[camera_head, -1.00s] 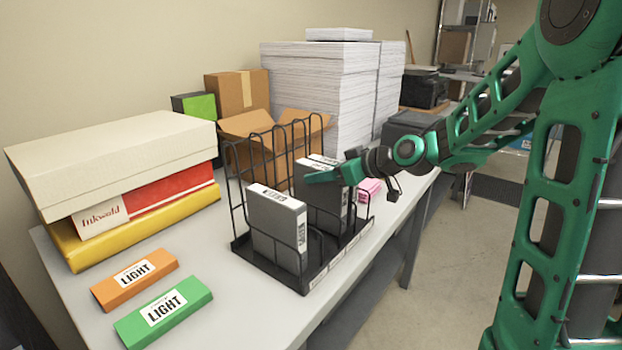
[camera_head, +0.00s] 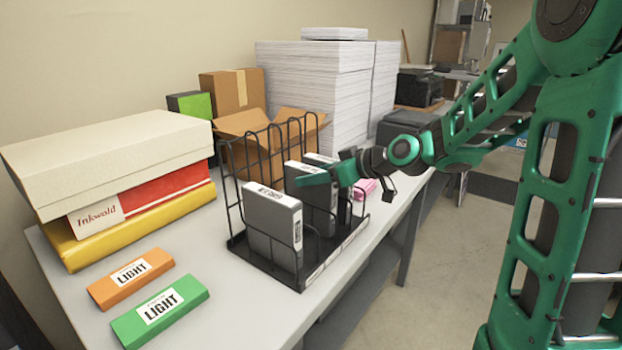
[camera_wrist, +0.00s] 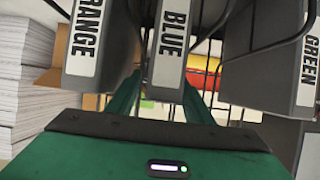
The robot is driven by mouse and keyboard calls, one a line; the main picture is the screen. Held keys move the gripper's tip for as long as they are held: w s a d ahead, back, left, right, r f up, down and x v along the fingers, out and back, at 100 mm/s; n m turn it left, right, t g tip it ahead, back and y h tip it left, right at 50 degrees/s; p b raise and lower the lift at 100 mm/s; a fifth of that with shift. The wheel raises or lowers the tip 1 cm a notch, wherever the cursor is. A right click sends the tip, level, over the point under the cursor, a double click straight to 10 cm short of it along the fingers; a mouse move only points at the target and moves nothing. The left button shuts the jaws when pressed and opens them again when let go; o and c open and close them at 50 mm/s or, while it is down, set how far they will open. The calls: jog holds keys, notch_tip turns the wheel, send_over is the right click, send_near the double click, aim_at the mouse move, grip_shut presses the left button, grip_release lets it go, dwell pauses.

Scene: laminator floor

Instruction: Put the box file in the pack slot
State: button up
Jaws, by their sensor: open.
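A black wire rack (camera_head: 303,283) stands on the table with grey box files in it. A left box file (camera_head: 272,225) stands apart at the near end. A middle box file (camera_head: 318,208) and a far one (camera_head: 345,205) stand behind it. In the wrist view their labels read BLUE (camera_wrist: 173,45) in the middle, ORANGE (camera_wrist: 98,50) at left and GREEN (camera_wrist: 290,60) at right. My gripper (camera_head: 318,178) is open, its fingers either side of the BLUE file's lower edge in that view. Whether they touch it I cannot tell. No slot is marked as the pack slot.
Stacked boxes (camera_head: 110,165) stand left of the rack. An orange LIGHT pack (camera_head: 130,278) and a green LIGHT pack (camera_head: 160,310) lie in front. An open carton (camera_head: 240,125) and paper stacks (camera_head: 312,95) stand behind. A pink item (camera_head: 366,188) lies right of the rack.

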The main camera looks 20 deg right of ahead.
jog(key=v, duration=1)
jog(key=shift+s+r, duration=0.2)
jog(key=shift+s, duration=0.05)
jog(key=s+d+f+m+g+h, duration=0.3)
jog(key=s+f, duration=0.3)
jog(key=s, duration=0.1)
jog(key=s+d+f+m+g+h, duration=0.25)
jog(key=s+d+f, duration=0.2)
jog(key=s, duration=0.25)
jog(key=s+d+f+m+g+h, duration=0.1)
jog(key=s+m, duration=0.3)
jog(key=s, duration=0.4)
jog(key=s+d+f+m+g+h, duration=0.1)
jog(key=s+d+f+m+g, duration=0.1)
jog(key=s, duration=0.6)
jog(key=shift+s+d+f+m+g, duration=0.2)
jog(key=shift+s+d+m+g, duration=0.2)
jog(key=shift+d+m+g, duration=0.5)
jog(key=shift+a, duration=0.15)
